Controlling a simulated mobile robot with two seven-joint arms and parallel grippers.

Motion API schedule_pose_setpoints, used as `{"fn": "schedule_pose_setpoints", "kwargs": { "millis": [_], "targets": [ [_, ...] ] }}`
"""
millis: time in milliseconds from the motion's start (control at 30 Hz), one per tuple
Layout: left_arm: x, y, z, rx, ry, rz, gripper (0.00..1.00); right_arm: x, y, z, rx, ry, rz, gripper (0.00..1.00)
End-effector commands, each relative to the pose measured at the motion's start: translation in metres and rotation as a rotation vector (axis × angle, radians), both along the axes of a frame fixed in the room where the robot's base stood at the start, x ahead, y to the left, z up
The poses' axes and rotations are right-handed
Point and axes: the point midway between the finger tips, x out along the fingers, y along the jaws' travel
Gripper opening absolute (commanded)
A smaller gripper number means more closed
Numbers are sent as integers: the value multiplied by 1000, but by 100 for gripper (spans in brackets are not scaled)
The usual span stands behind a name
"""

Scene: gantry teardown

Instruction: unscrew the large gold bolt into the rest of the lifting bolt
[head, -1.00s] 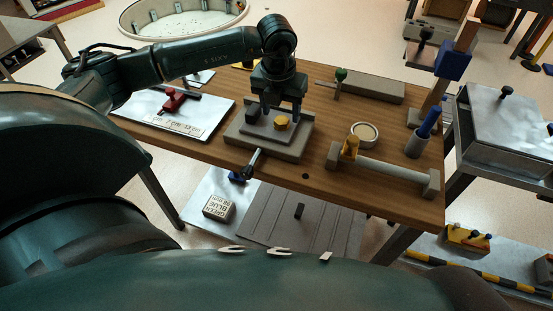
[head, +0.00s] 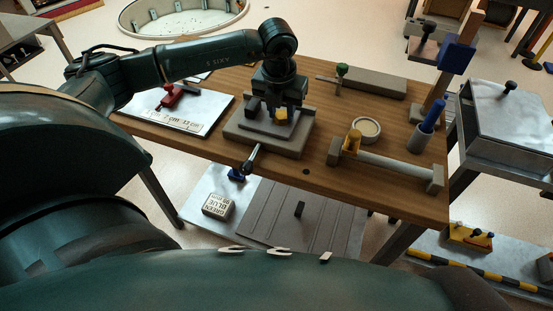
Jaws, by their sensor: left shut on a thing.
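The large gold bolt (head: 281,115) stands at the stepped grey block (head: 262,140) in the middle of the wooden table. Its head shows as a small yellow patch at my left gripper (head: 276,112). My left gripper points down over the block and is shut on the bolt; its fingers partly cover it. I cannot tell how far the bolt is screwed in. A round pale dish (head: 368,127) stands to the right on the table; I cannot tell if it is the rest of the lifting bolt. My right gripper is not in view.
A blue-handled tool stands in a grey cup (head: 421,138). A long grey block (head: 375,87) lies behind. A white board with a red tool (head: 176,110) is at left.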

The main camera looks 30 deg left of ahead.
Motion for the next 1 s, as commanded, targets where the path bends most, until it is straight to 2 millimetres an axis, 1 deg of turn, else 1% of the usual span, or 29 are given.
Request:
{"fn": "schedule_pose_setpoints", "kwargs": {
  "millis": [33,233,367,500,600,867,933,1000],
  "targets": [
    [0,0,0,0,0,0,23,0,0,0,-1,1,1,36],
    [0,0,0,0,0,0,7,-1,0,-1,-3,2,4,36],
    [0,-1,0,0,-1,50,7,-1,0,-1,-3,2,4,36],
    [0,-1,1,-1,0,205,7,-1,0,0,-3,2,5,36],
    [0,-1,0,-1,1,272,7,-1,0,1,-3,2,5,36],
    [0,-1,0,0,2,283,7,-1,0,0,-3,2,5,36],
    [0,-2,0,0,3,310,7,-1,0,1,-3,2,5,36],
    [0,-2,0,0,3,379,7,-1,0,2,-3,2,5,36]
  ]
}}
